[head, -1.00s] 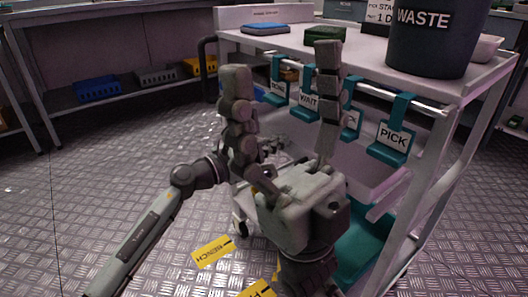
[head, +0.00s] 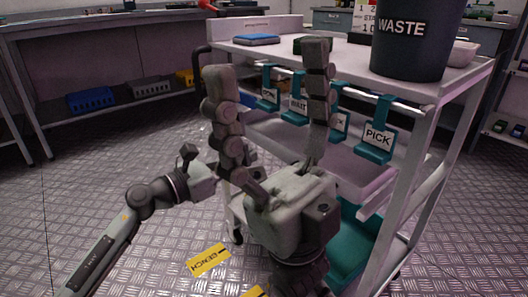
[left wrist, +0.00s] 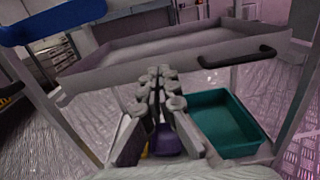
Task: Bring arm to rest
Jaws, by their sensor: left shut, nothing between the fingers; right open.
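My right gripper (head: 267,60) is large in the middle of the head view, with its two fingers pointing up and spread wide. It is open and empty, in front of the cart. My left gripper (left wrist: 160,78) is shut in the left wrist view, its fingers together with nothing between them. In the head view the left arm comes in from the lower left, and its hand is partly hidden behind a finger of the right gripper. The left hand is over the floor, to the left of the cart.
A shelf with blue (head: 91,98) and grey bins stands behind. Open floor lies left.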

